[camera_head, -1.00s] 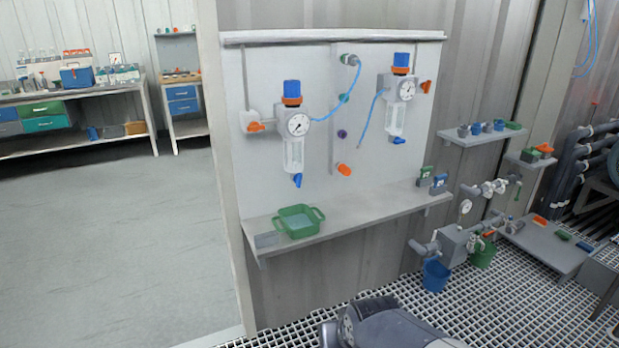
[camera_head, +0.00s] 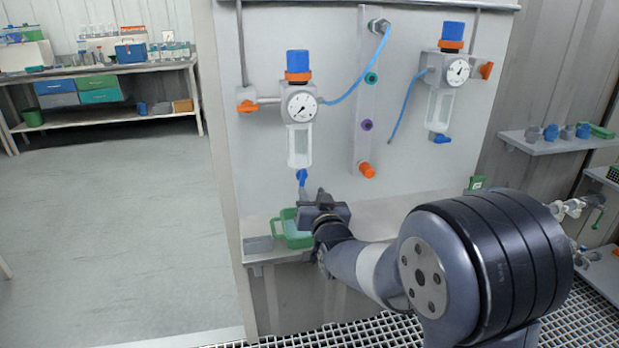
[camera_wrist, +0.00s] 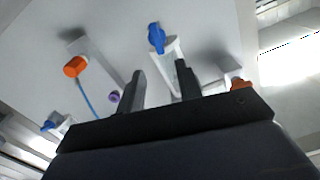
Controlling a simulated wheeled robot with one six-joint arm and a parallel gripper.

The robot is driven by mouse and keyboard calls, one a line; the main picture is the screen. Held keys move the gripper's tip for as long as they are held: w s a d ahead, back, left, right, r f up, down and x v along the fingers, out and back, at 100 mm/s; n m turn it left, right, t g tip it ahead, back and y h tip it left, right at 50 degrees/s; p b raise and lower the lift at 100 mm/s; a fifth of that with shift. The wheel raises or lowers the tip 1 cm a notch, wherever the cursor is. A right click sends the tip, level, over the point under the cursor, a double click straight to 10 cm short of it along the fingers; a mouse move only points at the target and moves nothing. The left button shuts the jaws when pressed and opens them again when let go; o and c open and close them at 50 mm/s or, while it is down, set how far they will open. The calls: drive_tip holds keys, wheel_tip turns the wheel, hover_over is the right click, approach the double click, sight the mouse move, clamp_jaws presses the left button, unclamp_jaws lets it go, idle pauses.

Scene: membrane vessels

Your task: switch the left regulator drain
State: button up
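The left regulator (camera_head: 300,105) hangs on the white panel, with a blue knob on top, a round gauge and a clear bowl. Its blue drain (camera_head: 302,177) is at the bottom of the bowl. The drain also shows in the wrist view (camera_wrist: 156,38), beyond the fingertips and roughly between them. My gripper (camera_head: 311,198) is just below the drain in the head view. In the wrist view my gripper (camera_wrist: 160,80) has its two dark fingers apart with nothing between them. I see no contact with the drain.
A green tray (camera_head: 283,228) sits on the shelf behind my gripper. An orange valve handle (camera_head: 247,106) is left of the regulator. An orange fitting (camera_head: 367,170) and the right regulator (camera_head: 443,90) are to the right.

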sight(304, 175)
drive_tip(key=x, duration=0.9)
drive_tip(key=shift+f, duration=0.1)
drive_tip(key=shift+c, duration=0.4)
clamp_jaws()
